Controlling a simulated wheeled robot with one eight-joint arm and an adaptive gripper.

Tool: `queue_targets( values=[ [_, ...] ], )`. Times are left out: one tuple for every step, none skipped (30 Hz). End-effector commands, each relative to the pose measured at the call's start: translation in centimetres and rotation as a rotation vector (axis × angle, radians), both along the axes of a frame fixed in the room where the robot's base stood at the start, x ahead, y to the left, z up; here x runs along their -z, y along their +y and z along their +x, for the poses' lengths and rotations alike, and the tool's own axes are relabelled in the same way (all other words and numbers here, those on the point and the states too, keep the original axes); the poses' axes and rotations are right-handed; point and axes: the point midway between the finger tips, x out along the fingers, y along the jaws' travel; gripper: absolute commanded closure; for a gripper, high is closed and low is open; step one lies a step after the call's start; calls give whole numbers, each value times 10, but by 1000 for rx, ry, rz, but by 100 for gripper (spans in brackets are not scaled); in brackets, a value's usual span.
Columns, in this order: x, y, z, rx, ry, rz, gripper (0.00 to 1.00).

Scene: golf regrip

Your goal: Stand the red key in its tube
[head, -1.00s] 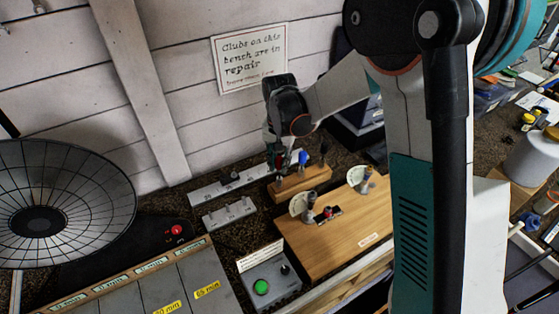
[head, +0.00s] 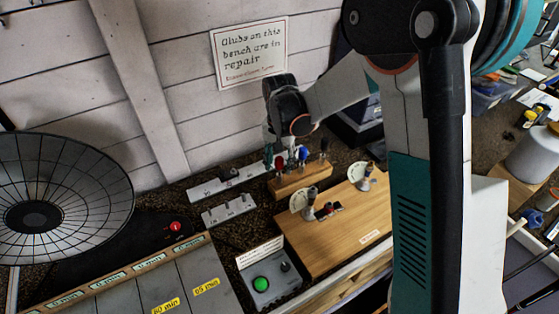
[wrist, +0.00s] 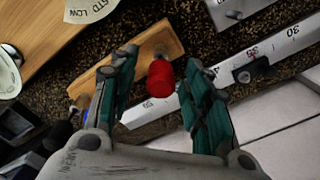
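The red key (head: 279,162) appears to stand upright at the left end of the wooden block (head: 302,183). In the wrist view its red handle (wrist: 161,79) is seen from above, between my gripper's fingers. My gripper (wrist: 160,92) is open, with a clear gap on the left of the handle and a narrower one on the right. In the head view my gripper (head: 280,158) is over the block's left end. The key's lower end and the tube mouth are hidden.
A blue-handled key (head: 303,155) and a dark-handled one (head: 323,148) stand further right in the block. A grey ruled rail (head: 228,183) lies behind left. A wooden board with dials (head: 330,240) and a green-button box (head: 268,282) are in front.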

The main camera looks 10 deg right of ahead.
Motion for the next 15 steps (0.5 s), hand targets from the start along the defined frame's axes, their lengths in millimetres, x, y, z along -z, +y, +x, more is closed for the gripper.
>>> queue_targets(
  values=[
    [0, 0, 0, 0, 0, 0, 56],
    [0, 0, 0, 0, 0, 0, 56],
    [0, 0, 0, 0, 0, 0, 56],
    [0, 0, 0, 0, 0, 0, 56],
    [0, 0, 0, 0, 0, 0, 56],
    [0, 0, 0, 0, 0, 0, 56],
    [-1, 0, 0, 0, 0, 0, 56],
    [-3, 0, 0, 0, 0, 0, 56],
    [-5, 0, 0, 0, 0, 0, 56],
    [-8, 0, 0, 0, 0, 0, 56],
    [-12, 0, 0, 0, 0, 0, 56],
    [-17, 0, 0, 0, 0, 0, 56],
    [-22, 0, 0, 0, 0, 0, 56],
    [-28, 0, 0, 0, 0, 0, 56],
    [-36, 0, 0, 0, 0, 0, 56]
  ],
)
